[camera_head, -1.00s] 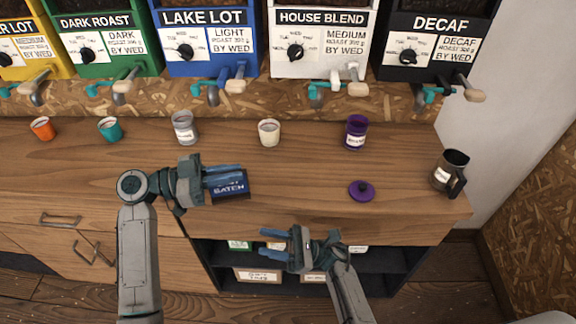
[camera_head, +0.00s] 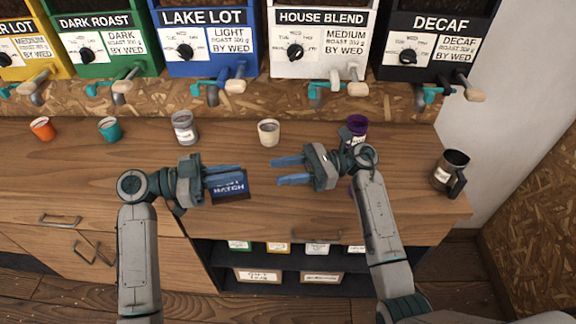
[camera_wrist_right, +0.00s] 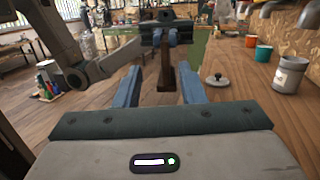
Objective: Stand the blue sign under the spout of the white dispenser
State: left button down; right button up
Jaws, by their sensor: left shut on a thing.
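The blue sign (camera_head: 231,188), with white lettering, is in my left gripper (camera_head: 238,174), shut on it over the counter's front half. In the right wrist view the sign (camera_wrist_right: 165,75) shows edge-on as a narrow brown upright, below the left gripper (camera_wrist_right: 165,35). Whether it touches the counter is unclear. The white dispenser (camera_head: 320,50), labelled House Blend, stands at the back; its spout (camera_head: 335,88) overhangs the counter. My right gripper (camera_head: 275,170) is open and empty, its fingers pointing left at the sign, with a gap between.
A cream cup (camera_head: 269,133) stands left of the spout. A grey jar (camera_head: 185,128) is left of that. A purple jar (camera_head: 355,128) is partly behind my right arm. A dark mug (camera_head: 450,172) stands at the right end. A grey lid (camera_wrist_right: 214,83) lies near the grey jar.

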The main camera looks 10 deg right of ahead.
aim_at(238, 191)
jog(key=shift+h, duration=0.7)
jog(key=a, duration=1.1)
jog(key=shift+s+a+f, duration=0.15)
jog(key=shift+s, duration=0.05)
grip_shut()
pick_arm(q)
jog(key=c, duration=1.4)
grip_release()
